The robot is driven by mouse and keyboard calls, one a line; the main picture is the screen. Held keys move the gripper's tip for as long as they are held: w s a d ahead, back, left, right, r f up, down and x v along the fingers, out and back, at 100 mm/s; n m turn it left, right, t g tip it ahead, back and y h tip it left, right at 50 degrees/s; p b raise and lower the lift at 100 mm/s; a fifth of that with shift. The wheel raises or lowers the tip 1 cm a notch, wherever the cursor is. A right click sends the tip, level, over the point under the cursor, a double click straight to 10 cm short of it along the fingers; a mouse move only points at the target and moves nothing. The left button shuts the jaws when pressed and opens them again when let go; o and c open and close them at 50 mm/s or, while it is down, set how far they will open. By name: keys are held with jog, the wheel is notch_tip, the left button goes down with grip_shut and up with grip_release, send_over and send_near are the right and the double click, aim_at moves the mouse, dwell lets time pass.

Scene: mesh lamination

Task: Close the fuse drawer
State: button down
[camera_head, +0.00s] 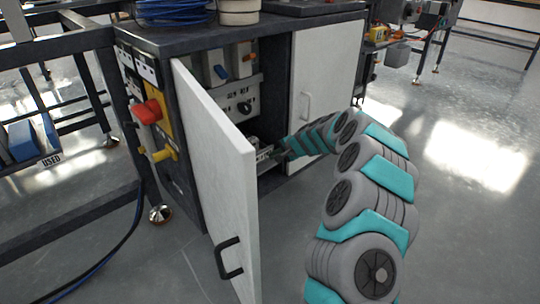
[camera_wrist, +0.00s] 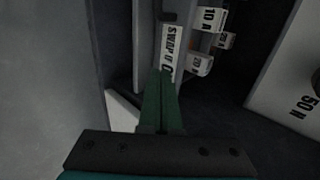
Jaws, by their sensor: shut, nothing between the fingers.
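The fuse drawer (camera_head: 265,153) is low inside the open cabinet, partly hidden behind the white door and my arm; it appears pulled out. In the wrist view its pale front (camera_wrist: 171,48) carries lettering starting "SWAP", with labelled fuses (camera_wrist: 211,20) beside it. My gripper (camera_head: 280,151) reaches into the cabinet at the drawer. In the wrist view my gripper (camera_wrist: 163,76) is shut and empty, its green fingertips at the lettered front. I cannot tell whether they touch it.
The left cabinet door (camera_head: 220,170) stands wide open toward me, left of my arm. The right door (camera_head: 325,85) looks shut. A red switch (camera_head: 147,111) is on the cabinet's side. Open floor lies to the right.

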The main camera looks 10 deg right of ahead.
jog(key=p+v, duration=0.1)
jog(key=v, duration=0.9)
jog(key=s+a+r+n+g+p, duration=0.1)
jog(key=s+a+r+n+g, duration=0.2)
jog(key=s, duration=0.5)
jog(key=s+a+r+n+p, duration=0.2)
jog(key=s+a+r, duration=0.25)
jog(key=s, duration=0.35)
jog(key=s+a+r+n+g+p, duration=0.1)
jog(key=s+a+r+n+g, duration=0.15)
jog(key=s+r, duration=0.4)
jog(key=s+d+n+g+h+p, duration=0.1)
jog(key=s+d, duration=0.4)
jog(key=s, duration=1.1)
jog(key=s+d+n+g+h+p, duration=0.2)
jog(key=s+d+g+h, duration=0.1)
jog(key=s, duration=1.4)
jog(key=shift+d+f+h, duration=0.5)
jog(key=shift+d+h, duration=0.3)
jog(key=shift+d, duration=0.15)
jog(key=c, duration=1.6)
grip_release()
